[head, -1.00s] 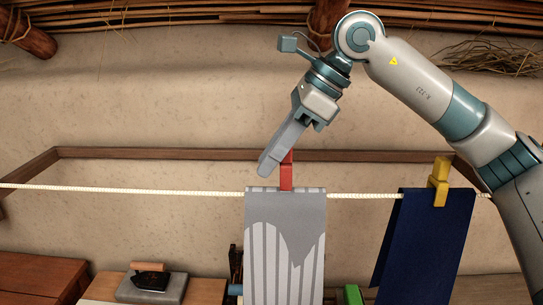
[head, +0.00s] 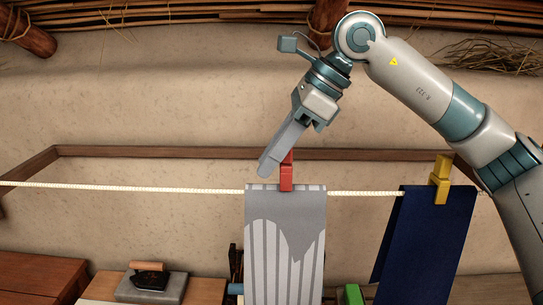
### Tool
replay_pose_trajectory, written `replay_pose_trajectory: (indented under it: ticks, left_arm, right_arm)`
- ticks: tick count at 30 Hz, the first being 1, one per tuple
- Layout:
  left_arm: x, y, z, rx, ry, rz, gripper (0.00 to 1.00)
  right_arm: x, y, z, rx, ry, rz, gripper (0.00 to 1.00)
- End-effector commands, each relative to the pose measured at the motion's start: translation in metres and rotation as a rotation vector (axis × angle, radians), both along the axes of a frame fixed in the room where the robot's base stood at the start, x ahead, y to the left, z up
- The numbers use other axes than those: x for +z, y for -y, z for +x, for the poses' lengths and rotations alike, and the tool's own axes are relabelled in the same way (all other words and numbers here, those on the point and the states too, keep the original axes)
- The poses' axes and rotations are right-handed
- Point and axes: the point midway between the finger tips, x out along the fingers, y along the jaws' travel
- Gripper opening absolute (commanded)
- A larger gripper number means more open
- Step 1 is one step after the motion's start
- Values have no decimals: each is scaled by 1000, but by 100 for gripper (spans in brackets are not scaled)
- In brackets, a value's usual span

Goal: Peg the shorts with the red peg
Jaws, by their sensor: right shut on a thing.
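Grey striped shorts (head: 285,235) hang over the pale rope line (head: 120,187) in the middle of the head view. The red peg (head: 287,177) stands upright at the top edge of the shorts, over the line. My right gripper (head: 270,170) comes down from above right and is shut on the red peg; its fingers partly cover the peg's upper part. How far the peg's jaws straddle cloth and line is hard to tell. My left gripper is not in view.
A dark blue cloth (head: 420,245) hangs on the line at right under a yellow peg (head: 440,180). Below left, an iron (head: 150,277) sits on a grey slab (head: 152,290) beside a wooden chest (head: 40,277). The line at left is bare.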

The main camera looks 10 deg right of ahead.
Motion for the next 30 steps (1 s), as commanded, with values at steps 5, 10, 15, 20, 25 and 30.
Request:
replay_pose_trajectory:
  ticks: [5,10,15,20,25,30]
  left_arm:
    - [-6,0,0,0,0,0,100]
    - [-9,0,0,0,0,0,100]
    - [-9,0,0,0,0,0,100]
    - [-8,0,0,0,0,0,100]
    - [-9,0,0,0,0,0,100]
    - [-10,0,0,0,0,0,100]
  right_arm:
    - [-6,0,0,0,0,0,0]
    - [-8,0,0,1,-1,-1,0]
    - [-8,0,0,1,-2,-1,0]
    - [-8,0,0,1,-2,-1,0]
    - [-9,0,0,2,-3,-1,0]
    - [-10,0,-1,2,-3,-1,0]
